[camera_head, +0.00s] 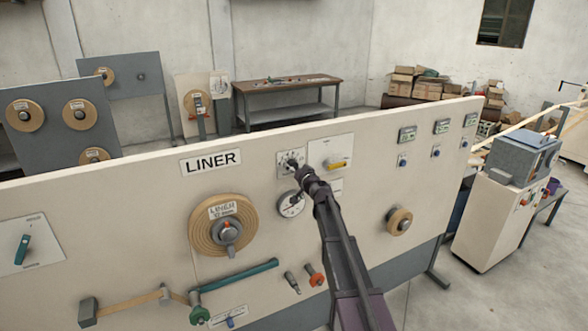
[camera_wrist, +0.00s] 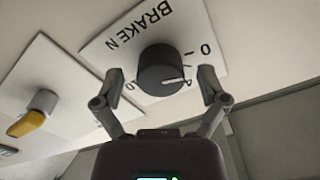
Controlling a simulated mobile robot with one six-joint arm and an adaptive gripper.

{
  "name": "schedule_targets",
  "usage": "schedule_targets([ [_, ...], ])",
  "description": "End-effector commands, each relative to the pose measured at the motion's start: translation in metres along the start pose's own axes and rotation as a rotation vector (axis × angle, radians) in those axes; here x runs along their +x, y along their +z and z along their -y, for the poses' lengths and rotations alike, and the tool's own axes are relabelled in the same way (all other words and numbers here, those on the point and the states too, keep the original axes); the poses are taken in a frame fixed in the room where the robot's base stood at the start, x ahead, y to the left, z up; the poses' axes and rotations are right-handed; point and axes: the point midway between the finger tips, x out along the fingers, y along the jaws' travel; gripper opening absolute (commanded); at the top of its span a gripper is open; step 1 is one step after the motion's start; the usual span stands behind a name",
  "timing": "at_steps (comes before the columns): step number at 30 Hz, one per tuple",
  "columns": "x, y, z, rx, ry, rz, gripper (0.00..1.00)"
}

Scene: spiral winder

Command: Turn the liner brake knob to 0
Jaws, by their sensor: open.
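The liner brake knob (camera_wrist: 163,68) is a round black dial with a white pointer line, on a white plate (camera_wrist: 118,45) lettered "BRAKE N". In the wrist view the pointer lies toward the lower right. A "0" is printed at the upper right of the plate, and another marking at lower left is partly hidden by a finger. My gripper (camera_wrist: 161,76) is open, one finger on either side of the knob; I cannot tell whether they touch it. In the head view my gripper (camera_head: 301,174) is at the dial plate (camera_head: 284,159), right of the LINER sign (camera_head: 211,163), and partly covers the knob.
A yellow-handled switch (camera_head: 336,165) is on the plate right of the knob; it also shows in the wrist view (camera_wrist: 30,118). A round gauge (camera_head: 291,205) is just below my gripper. The liner roll (camera_head: 222,226) protrudes at the left.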

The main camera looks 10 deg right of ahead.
Motion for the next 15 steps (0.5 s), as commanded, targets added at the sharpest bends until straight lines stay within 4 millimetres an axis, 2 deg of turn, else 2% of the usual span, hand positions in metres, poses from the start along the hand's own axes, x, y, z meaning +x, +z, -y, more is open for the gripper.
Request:
schedule_targets([
  [8, -0.029, 0.000, 0.001, 0.000, 0.001, 0.000, 0.92],
  [15, -0.068, 0.001, 0.001, 0.000, 0.001, -0.001, 0.92],
])
